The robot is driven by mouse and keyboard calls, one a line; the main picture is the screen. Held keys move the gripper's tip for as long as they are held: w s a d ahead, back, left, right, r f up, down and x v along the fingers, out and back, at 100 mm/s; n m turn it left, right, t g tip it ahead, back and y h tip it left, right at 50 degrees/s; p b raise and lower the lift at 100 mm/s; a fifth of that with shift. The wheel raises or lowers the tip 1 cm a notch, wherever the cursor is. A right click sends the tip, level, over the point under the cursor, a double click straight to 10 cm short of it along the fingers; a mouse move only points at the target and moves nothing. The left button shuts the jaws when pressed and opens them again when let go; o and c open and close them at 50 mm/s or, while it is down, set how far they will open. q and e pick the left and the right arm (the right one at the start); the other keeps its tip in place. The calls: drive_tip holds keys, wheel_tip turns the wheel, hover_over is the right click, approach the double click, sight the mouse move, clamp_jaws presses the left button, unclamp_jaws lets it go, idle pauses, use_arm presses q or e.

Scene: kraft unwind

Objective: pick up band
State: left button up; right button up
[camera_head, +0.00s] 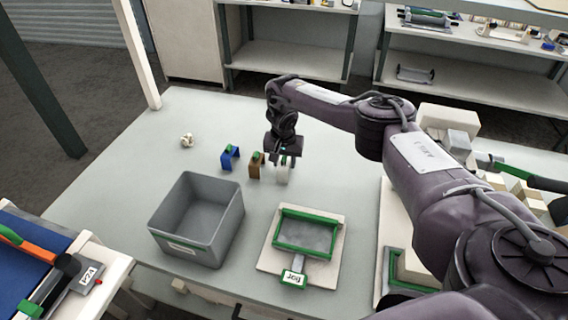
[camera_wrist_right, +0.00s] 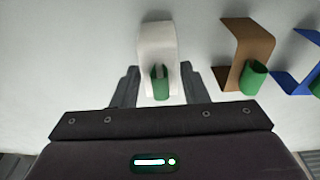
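Three bent band pieces with green tabs stand in a row on the pale table: a blue one (camera_head: 229,158), a brown one (camera_head: 256,168) and a white one (camera_head: 282,175). Which one the task calls the band I cannot tell. My right gripper (camera_head: 284,160) points down at the white piece. In the right wrist view its open fingers (camera_wrist_right: 158,90) lie to either side of the white piece (camera_wrist_right: 157,42) and its green tab, with gaps showing. The brown piece (camera_wrist_right: 246,45) and part of the blue piece (camera_wrist_right: 305,75) are to the right there. My left gripper is out of view.
A grey open bin (camera_head: 205,239) stands in front of the pieces. A green-framed tray on a pale board (camera_head: 330,265) lies to its right. A small cream object (camera_head: 187,140) is at the back left. Blocks (camera_head: 460,125) crowd the right, behind my arm. The table's back left is mostly clear.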

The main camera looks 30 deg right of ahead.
drive_tip(key=shift+c, duration=0.3)
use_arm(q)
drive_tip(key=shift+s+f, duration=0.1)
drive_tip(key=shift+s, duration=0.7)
use_arm(e)
drive_tip(key=c, duration=0.5)
drive_tip(key=shift+r, duration=0.1)
